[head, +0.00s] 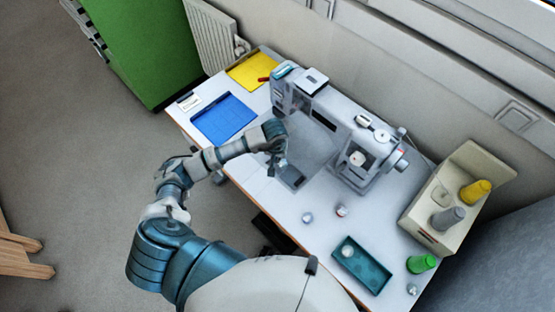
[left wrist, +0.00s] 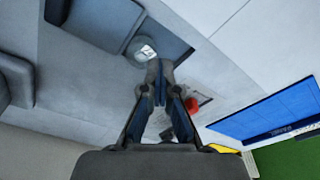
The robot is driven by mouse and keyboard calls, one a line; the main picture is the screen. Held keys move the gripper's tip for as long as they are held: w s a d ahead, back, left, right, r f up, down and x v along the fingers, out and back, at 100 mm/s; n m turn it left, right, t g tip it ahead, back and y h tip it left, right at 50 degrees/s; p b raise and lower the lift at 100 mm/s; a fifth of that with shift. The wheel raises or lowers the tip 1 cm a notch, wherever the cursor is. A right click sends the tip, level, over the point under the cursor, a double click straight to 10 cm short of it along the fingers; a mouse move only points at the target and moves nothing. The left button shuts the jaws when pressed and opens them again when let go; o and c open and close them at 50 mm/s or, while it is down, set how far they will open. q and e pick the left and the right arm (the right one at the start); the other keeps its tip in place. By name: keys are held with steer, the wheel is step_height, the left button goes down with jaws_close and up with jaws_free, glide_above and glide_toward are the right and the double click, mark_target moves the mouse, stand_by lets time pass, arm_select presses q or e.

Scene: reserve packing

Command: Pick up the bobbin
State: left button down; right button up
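My left gripper (head: 281,160) hangs over the dark plate (head: 292,177) at the front of the sewing machine's grey bed. In the left wrist view its two fingers (left wrist: 160,72) come together at the tips, with no clear gap. A small pale bobbin (left wrist: 143,50) shows just beyond the fingertips, against the dark plate's edge; I cannot tell whether they touch. Other small bobbin-like pieces lie on the table: a pale one (head: 307,217), one with a reddish centre (head: 341,210), and one in the teal tray (head: 376,282). My right gripper is not in view.
The white sewing machine (head: 375,150) stands behind my gripper. A beige thread holder (head: 430,215) with spools stands at the right, near a green spool (head: 421,263).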

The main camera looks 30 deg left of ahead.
arm_select(q)
steer(key=s, duration=0.9)
steer(key=shift+s+r+b, duration=0.25)
steer(key=shift+b, duration=0.1)
steer(key=s, duration=0.4)
steer(key=shift+s+r, duration=0.25)
steer(key=shift+s, duration=0.1)
steer(key=shift+s+r+b, duration=0.1)
steer(key=shift+s+b, duration=0.2)
steer(key=shift+s, duration=0.35)
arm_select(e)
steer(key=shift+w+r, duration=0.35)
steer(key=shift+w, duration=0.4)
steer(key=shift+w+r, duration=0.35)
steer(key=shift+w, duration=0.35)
arm_select(q)
steer(key=shift+c, duration=1.9)
jaws_free()
